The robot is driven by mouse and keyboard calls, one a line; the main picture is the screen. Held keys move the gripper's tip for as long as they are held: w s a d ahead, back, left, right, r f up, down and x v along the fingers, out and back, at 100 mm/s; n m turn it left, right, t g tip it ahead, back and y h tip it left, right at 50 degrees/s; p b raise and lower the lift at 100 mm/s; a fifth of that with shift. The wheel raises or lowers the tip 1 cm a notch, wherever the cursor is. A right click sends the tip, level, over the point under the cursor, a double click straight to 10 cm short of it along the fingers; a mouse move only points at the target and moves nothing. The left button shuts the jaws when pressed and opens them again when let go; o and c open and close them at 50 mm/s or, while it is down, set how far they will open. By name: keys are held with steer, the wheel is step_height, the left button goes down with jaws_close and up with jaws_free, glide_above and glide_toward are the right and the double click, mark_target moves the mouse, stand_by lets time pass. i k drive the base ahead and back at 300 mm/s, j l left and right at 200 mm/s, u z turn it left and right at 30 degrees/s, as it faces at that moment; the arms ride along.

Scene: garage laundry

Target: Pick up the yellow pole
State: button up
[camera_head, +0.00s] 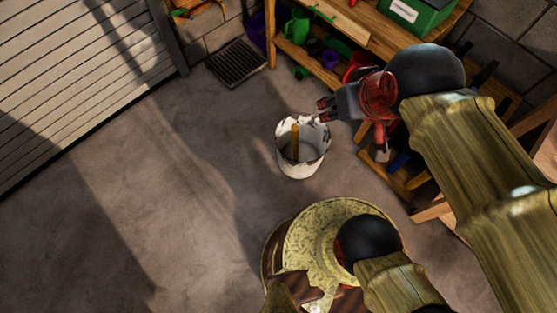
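The yellow pole (295,142) is a short, thin upright piece that shows inside the white, stained bucket (302,170) on the concrete floor. Its lower end is hidden in the bucket. My gripper (322,110) is up and to the right of the pole, near the bucket's upper right rim in the picture, and points left. Its two dark fingers look apart with nothing between them. It is not touching the pole. I cannot tell its height above the bucket.
A wooden shelf unit (354,27) stands at the top, with a green watering can (297,26) and a green box (414,14). A floor grate (237,64) lies at the upper left, by a slatted door (75,80). The floor left of the bucket is clear.

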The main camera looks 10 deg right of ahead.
mark_target(295, 129)
steer(key=z, duration=2.15)
steer(key=u, duration=2.2)
steer(key=j+z, duration=0.25)
steer(key=j, duration=0.85)
